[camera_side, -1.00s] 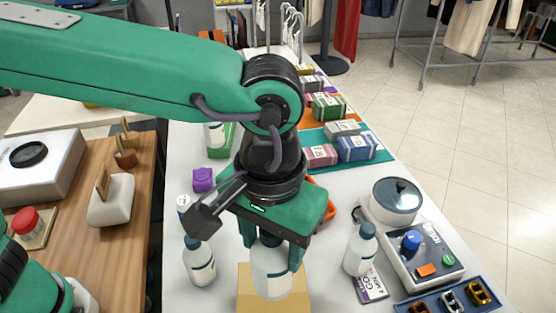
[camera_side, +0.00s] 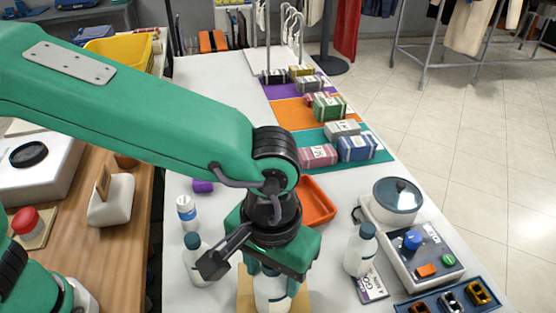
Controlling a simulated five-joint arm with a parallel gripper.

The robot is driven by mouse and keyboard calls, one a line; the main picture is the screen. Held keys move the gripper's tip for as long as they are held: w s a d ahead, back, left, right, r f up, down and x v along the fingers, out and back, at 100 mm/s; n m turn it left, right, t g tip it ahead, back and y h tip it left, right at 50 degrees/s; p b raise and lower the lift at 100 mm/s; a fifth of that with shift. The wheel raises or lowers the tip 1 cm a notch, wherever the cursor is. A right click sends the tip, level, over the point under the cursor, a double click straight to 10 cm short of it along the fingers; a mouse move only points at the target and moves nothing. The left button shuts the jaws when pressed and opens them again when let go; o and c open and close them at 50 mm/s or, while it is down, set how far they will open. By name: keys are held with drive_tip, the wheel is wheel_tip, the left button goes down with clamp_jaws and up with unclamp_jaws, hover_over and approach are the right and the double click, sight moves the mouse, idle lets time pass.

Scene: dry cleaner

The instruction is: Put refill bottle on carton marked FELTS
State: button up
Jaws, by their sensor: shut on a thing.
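My gripper (camera_side: 273,272) is shut on a white refill bottle (camera_side: 271,293) at the bottom middle of the side view. The bottle looks upright. The gripper hides its cap, and its base lies near or below the picture's lower edge. A tan carton (camera_side: 245,290) shows behind and to both sides of the bottle. No marking on it can be read here. I cannot tell whether the bottle touches the carton.
Similar teal-capped bottles stand close by on the left (camera_side: 196,264) and right (camera_side: 360,253). A smaller white bottle (camera_side: 186,212) stands farther left. An orange tray (camera_side: 318,203) lies behind my gripper. A device with a round lid (camera_side: 397,200) stands at right.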

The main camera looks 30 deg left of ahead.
drive_tip(key=shift+f, duration=0.1)
drive_tip(key=o, duration=1.2)
drive_tip(key=shift+c, duration=0.2)
wheel_tip(320, 180, up, 12)
drive_tip(key=shift+r, duration=0.15)
drive_tip(key=shift+a, duration=0.15)
drive_tip(key=w+a+t+h, duration=0.1)
drive_tip(key=a+t, duration=0.1)
drive_tip(key=a, duration=1.1)
drive_tip(key=w+a+t, duration=0.2)
drive_tip(key=a, duration=1.2)
drive_tip(key=s+a+f+t+y, duration=0.1)
drive_tip(key=s+a+f, duration=0.3)
drive_tip(key=a, duration=0.4)
drive_tip(key=shift+s+f+t, duration=0.3)
drive_tip(key=shift+s+f, duration=0.05)
drive_tip(key=shift+f, duration=0.2)
